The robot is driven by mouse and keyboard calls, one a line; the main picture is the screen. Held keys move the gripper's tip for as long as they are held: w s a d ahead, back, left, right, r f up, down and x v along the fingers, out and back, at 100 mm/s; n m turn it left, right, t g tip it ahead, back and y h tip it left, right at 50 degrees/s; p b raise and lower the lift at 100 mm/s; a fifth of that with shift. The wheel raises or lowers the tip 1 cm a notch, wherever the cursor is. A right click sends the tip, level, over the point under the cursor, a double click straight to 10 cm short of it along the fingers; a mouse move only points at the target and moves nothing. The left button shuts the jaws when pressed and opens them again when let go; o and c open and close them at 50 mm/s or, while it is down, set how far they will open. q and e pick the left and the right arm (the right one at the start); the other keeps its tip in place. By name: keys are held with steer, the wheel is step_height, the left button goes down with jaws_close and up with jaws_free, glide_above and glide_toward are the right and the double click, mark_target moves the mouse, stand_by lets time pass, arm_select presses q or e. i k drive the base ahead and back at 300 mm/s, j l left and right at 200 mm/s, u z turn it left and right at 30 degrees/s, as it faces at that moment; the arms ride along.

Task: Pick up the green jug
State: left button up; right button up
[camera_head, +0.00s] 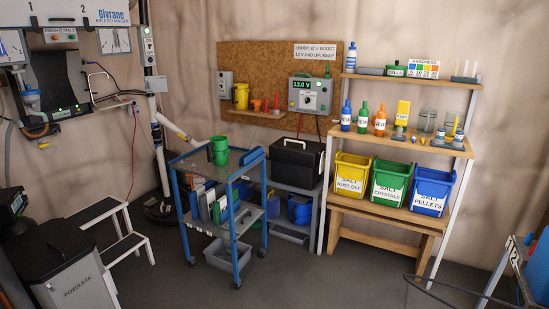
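The green jug (219,151) stands upright on the top shelf of a blue trolley (236,250), left of the middle of the head view. Its open rim faces up, and nothing touches it from above. Neither of my grippers shows in this view, so I cannot see where they are relative to the jug.
A black toolbox (297,160) sits on a grey bench right of the trolley. A step stool (122,240) and a grey bin (75,280) stand at the left. A wooden rack (395,215) holds yellow, green and blue salt bins. The floor (330,280) in front is mostly clear.

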mark_target(218, 144)
steer(key=i+l+z, duration=0.15)
steer(key=i, duration=0.85)
